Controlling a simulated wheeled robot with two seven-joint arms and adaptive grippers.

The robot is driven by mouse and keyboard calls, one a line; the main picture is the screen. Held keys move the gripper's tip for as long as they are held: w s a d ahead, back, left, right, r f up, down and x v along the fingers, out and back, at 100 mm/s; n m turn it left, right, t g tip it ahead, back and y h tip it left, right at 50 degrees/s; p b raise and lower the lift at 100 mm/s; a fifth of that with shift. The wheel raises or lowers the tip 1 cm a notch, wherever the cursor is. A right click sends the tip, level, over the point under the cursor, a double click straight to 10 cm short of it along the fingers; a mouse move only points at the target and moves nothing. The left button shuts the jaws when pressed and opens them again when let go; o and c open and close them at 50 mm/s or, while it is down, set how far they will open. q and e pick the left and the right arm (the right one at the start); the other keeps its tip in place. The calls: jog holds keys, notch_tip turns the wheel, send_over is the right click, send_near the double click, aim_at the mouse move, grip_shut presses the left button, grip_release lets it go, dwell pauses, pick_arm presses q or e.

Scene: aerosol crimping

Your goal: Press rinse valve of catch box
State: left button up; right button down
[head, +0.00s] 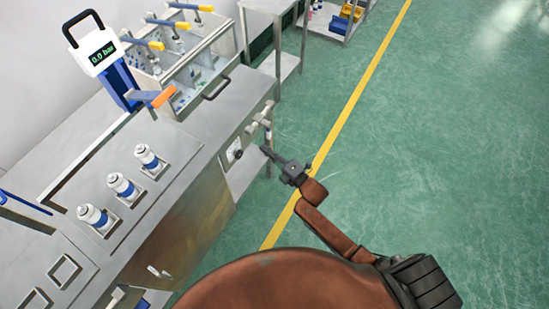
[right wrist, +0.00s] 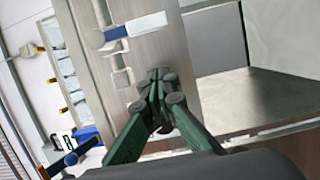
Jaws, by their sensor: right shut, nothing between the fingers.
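The catch box appears to be the clear-sided steel box (head: 196,72) at the upper left of the head view, with a dark handle on its front. Pale valve fittings (head: 259,118) stick out from the steel front below it; I take these to include the rinse valve. My left gripper is out of view.
A digital gauge (head: 102,55) reading 0.0 bar stands on the bench. Several white and blue cans (head: 121,186) stand in a row. The green floor (head: 430,130) to the right is clear.

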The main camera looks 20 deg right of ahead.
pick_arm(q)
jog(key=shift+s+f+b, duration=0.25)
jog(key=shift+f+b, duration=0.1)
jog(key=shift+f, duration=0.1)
pick_arm(e)
jog(key=shift+w+d, duration=1.35)
jog(key=shift+d, duration=0.15)
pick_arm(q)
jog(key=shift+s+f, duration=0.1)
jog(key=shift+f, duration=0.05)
pick_arm(e)
jog(key=shift+f, duration=0.1)
pick_arm(q)
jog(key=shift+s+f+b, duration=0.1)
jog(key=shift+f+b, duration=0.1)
jog(key=shift+b, duration=0.15)
pick_arm(e)
jog(key=shift+w+d+n, duration=0.1)
jog(key=shift+d+n, duration=0.05)
jog(key=shift+n, duration=0.25)
